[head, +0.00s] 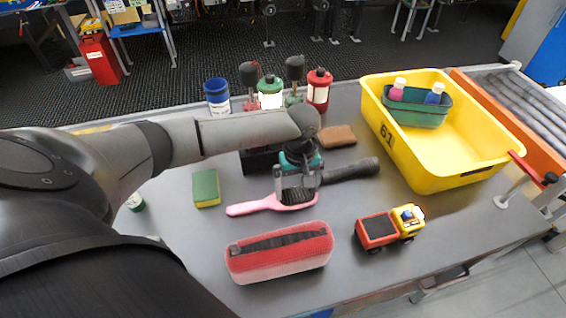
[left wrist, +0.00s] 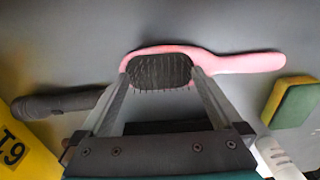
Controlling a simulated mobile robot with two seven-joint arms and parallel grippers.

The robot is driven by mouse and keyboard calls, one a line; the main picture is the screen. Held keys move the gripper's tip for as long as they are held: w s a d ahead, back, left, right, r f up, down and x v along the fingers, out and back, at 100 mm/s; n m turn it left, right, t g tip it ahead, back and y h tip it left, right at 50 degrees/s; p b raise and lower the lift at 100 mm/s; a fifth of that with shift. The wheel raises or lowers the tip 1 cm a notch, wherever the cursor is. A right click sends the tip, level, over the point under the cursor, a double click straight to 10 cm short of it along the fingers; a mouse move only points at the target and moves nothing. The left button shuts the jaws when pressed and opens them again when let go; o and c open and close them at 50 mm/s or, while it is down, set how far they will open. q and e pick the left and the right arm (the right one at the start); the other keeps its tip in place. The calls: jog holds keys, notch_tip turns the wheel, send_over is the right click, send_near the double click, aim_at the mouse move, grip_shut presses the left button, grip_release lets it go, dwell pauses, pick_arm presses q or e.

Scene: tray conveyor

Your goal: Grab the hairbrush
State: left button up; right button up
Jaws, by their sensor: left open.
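The pink hairbrush (head: 255,206) lies bristles up on the grey table, its handle toward the left in the head view. In the left wrist view the hairbrush (left wrist: 235,62) has its dark bristle head between my fingers. My left gripper (head: 296,195) is over the brush head and hides part of it. In the left wrist view my left gripper (left wrist: 160,74) is open, with one finger at each side of the head. I cannot tell whether the fingers touch it. My right gripper is not in view.
A dark-handled object (head: 350,171) lies right of the brush. A green and yellow sponge (head: 206,188), red pencil case (head: 280,253) and toy truck (head: 388,229) are around it. A yellow bin (head: 480,178) holding a green basket (head: 416,112) stands at the right.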

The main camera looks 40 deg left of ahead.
pick_arm(q)
jog(key=c, duration=1.1)
jog(key=shift+r, duration=0.1)
